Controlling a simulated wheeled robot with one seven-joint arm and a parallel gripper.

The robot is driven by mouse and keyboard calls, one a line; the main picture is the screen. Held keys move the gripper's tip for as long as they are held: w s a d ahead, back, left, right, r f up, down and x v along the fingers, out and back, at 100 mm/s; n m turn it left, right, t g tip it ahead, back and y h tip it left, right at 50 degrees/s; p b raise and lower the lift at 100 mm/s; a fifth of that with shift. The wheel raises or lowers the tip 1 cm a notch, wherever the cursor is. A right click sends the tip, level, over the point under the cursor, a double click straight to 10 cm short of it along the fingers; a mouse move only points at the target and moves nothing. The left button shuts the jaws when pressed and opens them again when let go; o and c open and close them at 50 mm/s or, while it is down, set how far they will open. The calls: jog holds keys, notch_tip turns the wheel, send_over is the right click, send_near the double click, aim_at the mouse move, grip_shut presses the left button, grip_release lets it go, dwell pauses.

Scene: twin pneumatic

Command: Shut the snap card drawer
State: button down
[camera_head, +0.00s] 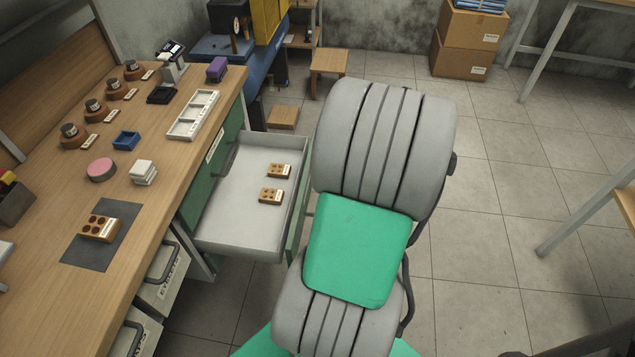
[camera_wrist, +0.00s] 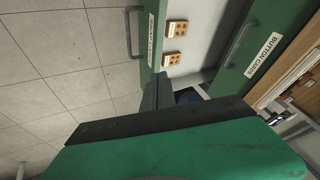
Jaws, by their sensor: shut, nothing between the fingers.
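The snap card drawer (camera_head: 228,228) stands pulled out from the workbench, with two small tan cards with dots (camera_head: 279,171) (camera_head: 271,195) lying inside. Its green front (camera_head: 297,203) faces my arm. In the wrist view the front (camera_wrist: 157,35) shows edge-on with a white label, too small to read surely, and a bar handle (camera_wrist: 130,32) on its outer side. My gripper (camera_wrist: 156,80) is shut and empty, its dark fingers close to one end of the drawer front; I cannot tell whether they touch. In the head view my own arm hides the gripper.
A shut drawer labelled BUTTON CARDS (camera_wrist: 262,68) has its own handle beside the open one. Other labelled drawers (camera_head: 162,280) are lower left. The workbench top (camera_head: 150,215) holds trays, round holders and a card on a dark mat.

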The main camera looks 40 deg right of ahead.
jog(key=s+d+f+m+t+b, duration=0.1)
jog(key=s+d+f+m, duration=0.15)
jog(key=d+f, duration=0.2)
jog(key=shift+n+h, duration=0.3)
jog(key=shift+n, duration=0.15)
jog(key=x, duration=0.3)
jog(key=w+x, duration=0.1)
jog(key=x, duration=0.2)
jog(key=a+r+x, duration=0.1)
jog(key=x, duration=0.3)
jog(key=shift+w+b, duration=0.25)
jog(key=shift+b, duration=0.1)
jog(key=shift+w+a, duration=0.25)
jog(key=shift+w, duration=0.15)
